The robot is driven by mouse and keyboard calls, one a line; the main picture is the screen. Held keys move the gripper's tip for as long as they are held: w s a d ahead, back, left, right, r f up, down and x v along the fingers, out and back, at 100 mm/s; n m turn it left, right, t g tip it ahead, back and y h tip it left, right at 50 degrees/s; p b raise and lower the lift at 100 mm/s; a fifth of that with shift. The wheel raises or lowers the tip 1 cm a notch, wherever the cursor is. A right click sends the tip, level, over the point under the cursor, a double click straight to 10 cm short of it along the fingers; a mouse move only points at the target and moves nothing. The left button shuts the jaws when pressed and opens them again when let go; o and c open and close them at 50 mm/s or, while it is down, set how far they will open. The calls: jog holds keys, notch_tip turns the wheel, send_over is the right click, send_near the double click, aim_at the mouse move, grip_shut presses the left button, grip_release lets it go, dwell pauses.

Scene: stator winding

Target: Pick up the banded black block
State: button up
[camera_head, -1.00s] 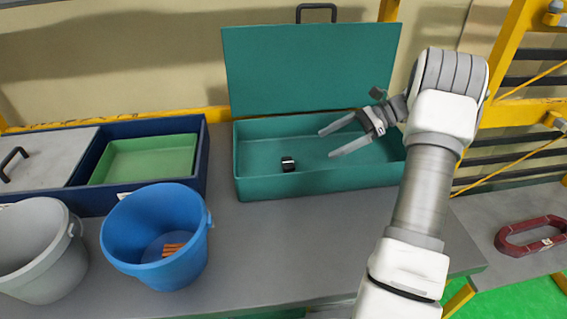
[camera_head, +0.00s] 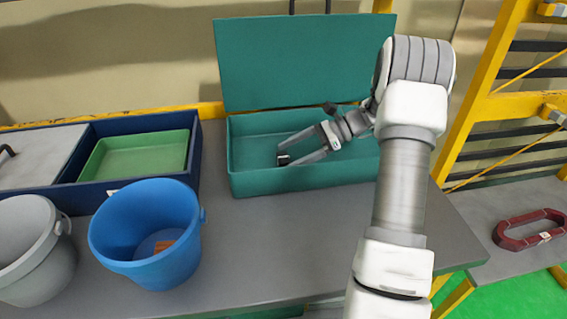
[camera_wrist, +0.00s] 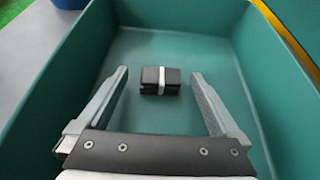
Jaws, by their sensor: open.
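The banded black block (camera_wrist: 151,81) lies on the floor of the teal open box (camera_head: 245,183). It is black with a white band around its middle. In the head view the block (camera_head: 283,159) is partly hidden by a finger. My gripper (camera_head: 281,157) is open inside the box and reaches in from the right. In the wrist view the block sits ahead of and between the two spread fingers of my gripper (camera_wrist: 158,76), with a gap on each side. It is not held.
The teal lid (camera_head: 300,62) stands raised behind the box. A blue bucket (camera_head: 180,262) with orange pieces and a grey bucket (camera_head: 50,277) stand at left. A navy box with a green tray (camera_head: 133,158) is behind them. A dark red ring (camera_head: 507,240) lies at right.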

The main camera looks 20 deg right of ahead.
jog(key=shift+w+a+f, duration=0.1)
jog(key=shift+a+f, duration=0.05)
jog(key=shift+a, duration=0.2)
jog(key=shift+c, duration=0.3)
jog(key=c, duration=1.4)
